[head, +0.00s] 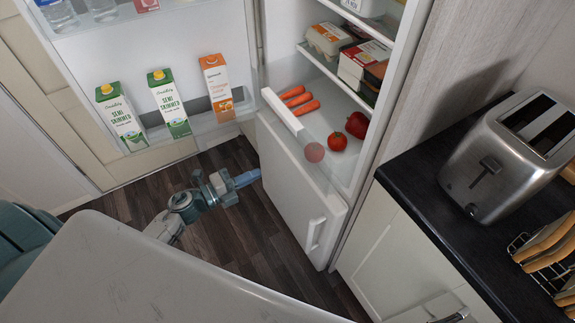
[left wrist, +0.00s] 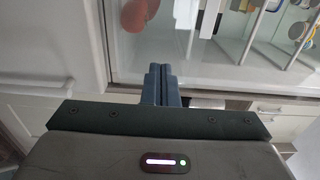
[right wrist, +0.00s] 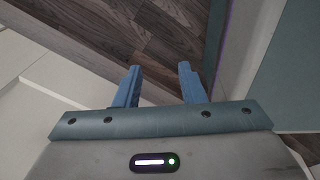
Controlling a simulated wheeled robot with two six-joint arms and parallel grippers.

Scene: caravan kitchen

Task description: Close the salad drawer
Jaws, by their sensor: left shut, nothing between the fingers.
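The salad drawer (head: 281,110) is a clear bin with a white front strip at the bottom of the open fridge. It stands pulled out, its front strip at the edge above the lower white door. Carrots (head: 299,101), tomatoes (head: 337,141) and a red pepper (head: 357,124) show in it. My left gripper (head: 250,178) is shut and empty, low in front of the fridge, below and left of the drawer front; contact is unclear. Its closed fingers show in the left wrist view (left wrist: 161,85). My right gripper (right wrist: 157,85) is open and empty, seen only in the right wrist view.
The open fridge door (head: 165,62) at the left holds several cartons and bottles. A pale tabletop (head: 130,275) fills the lower left. A dark worktop with a toaster (head: 510,150) and a toast rack (head: 548,250) is at right. Dark floor (head: 225,235) lies clear between.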

